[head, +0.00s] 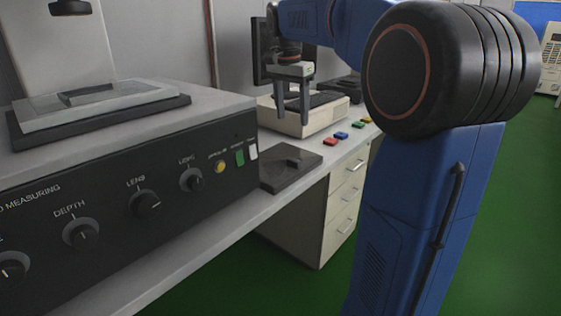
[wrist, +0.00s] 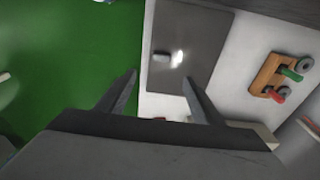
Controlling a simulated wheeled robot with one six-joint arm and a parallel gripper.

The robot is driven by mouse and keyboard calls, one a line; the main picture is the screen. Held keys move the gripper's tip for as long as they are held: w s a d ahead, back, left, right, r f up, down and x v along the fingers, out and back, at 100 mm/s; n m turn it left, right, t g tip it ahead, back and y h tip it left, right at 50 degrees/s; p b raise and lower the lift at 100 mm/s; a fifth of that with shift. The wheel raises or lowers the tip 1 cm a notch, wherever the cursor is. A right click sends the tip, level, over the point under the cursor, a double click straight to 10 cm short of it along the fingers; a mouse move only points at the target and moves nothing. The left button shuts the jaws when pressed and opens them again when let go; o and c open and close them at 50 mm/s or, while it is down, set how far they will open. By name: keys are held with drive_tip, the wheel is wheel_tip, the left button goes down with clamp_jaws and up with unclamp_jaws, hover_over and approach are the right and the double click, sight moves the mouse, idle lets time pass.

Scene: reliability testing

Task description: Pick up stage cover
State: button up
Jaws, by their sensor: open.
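The stage cover appears to be the dark flat plate (head: 287,176) with a small raised handle, lying on the bench beside the measuring machine, near the bench's front edge. In the wrist view the grey plate (wrist: 204,35) lies beyond the fingers, with a small handle and a bright glint on it. My gripper (head: 293,116) is open and empty, above and behind the plate in the head view. In the wrist view its two fingers (wrist: 160,79) point towards the plate, with the handle roughly between their lines. No contact shows.
The measuring machine (head: 125,178) with knobs stands left of the plate, carrying a stage (head: 100,103). Small coloured blocks (head: 342,135) lie along the bench edge behind. A monitor (head: 264,50) stands farther back. Green floor (wrist: 70,50) lies beyond the bench edge.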

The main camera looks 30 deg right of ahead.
hover_over(294, 159)
drive_tip(key=f, duration=1)
drive_tip(key=shift+s+a, duration=0.4)
drive_tip(key=shift+w+d+f, duration=0.1)
drive_tip(key=shift+w+f, duration=0.1)
drive_tip(key=shift+f, duration=1.1)
drive_tip(key=shift+w+d+f, duration=0.1)
drive_tip(key=shift+w+f, duration=0.05)
drive_tip(key=shift+f, duration=1.15)
drive_tip(key=c, duration=1.3)
